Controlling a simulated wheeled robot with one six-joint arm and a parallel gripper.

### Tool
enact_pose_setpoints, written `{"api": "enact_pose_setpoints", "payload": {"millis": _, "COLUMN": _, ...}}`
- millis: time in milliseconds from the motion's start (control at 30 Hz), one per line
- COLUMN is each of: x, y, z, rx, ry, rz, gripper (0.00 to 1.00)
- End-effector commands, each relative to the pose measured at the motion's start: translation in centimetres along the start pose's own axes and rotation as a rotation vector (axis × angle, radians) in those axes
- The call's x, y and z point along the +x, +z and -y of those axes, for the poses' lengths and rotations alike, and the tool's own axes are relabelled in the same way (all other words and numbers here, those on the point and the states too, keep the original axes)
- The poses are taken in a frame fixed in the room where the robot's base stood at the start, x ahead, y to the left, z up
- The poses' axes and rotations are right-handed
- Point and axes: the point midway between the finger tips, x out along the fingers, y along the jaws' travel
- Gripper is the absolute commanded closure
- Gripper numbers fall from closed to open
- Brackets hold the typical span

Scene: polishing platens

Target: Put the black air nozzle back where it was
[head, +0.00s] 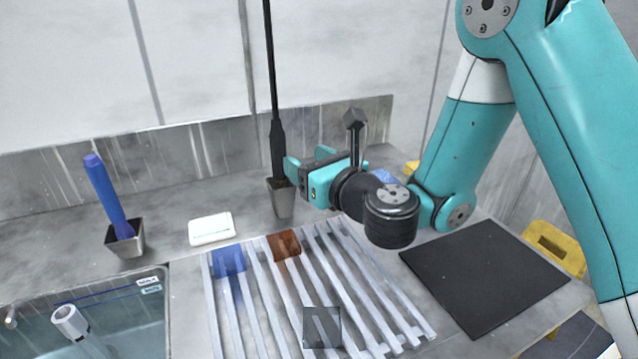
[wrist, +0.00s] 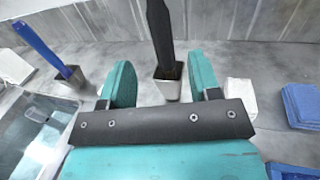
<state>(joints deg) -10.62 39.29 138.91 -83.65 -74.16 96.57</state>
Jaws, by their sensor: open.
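The black air nozzle (head: 278,150) stands upright in a small grey metal holder (head: 283,203) near the back wall, with its black hose rising from the top. In the wrist view the nozzle (wrist: 161,35) sits in its holder (wrist: 168,87), and its lower end is hidden inside. My gripper (head: 308,160) is open and empty, just right of the nozzle in the head view. In the wrist view the nozzle shows in the gap between the teal fingers of my gripper (wrist: 162,78); the fingers do not visibly touch it.
A blue-handled tool (head: 107,195) stands in another holder at left, by a sink (head: 140,330). A white block (head: 210,229) lies between the holders. A slatted rack (head: 375,310) in front bears several small blocks. A black mat (head: 485,275) lies at right. Blue cloths (wrist: 302,105) lie right.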

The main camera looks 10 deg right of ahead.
Motion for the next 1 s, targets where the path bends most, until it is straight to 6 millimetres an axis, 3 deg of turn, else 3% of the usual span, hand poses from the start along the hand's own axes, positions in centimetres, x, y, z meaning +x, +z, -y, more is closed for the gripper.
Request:
{"api": "enact_pose_setpoints", "payload": {"millis": 167, "x": -0.2, "y": 0.3, "z": -0.3, "rx": -0.018, "ry": 0.014, "rz": 0.003, "gripper": 0.43}}
{"api": "enact_pose_setpoints", "payload": {"millis": 267, "x": -0.5, "y": 1.4, "z": -1.8, "rx": -0.126, "ry": 0.09, "rz": 0.02, "gripper": 0.43}}
{"api": "enact_pose_setpoints", "payload": {"millis": 467, "x": -3.3, "y": 4.4, "z": -8.2, "rx": -0.684, "ry": 0.439, "rz": 0.112, "gripper": 0.43}}
{"api": "enact_pose_setpoints", "payload": {"millis": 600, "x": -7.1, "y": 4.5, "z": -11.5, "rx": -1.151, "ry": 0.711, "rz": 0.194, "gripper": 0.43}}
{"api": "enact_pose_setpoints", "payload": {"millis": 700, "x": -10.3, "y": 3.7, "z": -12.5, "rx": -1.463, "ry": 0.905, "rz": 0.253, "gripper": 0.43}}
{"api": "enact_pose_setpoints", "payload": {"millis": 833, "x": -14.7, "y": 2.5, "z": -12.1, "rx": -1.825, "ry": 1.167, "rz": 0.326, "gripper": 0.43}}
{"api": "enact_pose_setpoints", "payload": {"millis": 1000, "x": -20.5, "y": 1.3, "z": -9.5, "rx": -2.156, "ry": 1.526, "rz": 0.409, "gripper": 0.43}}
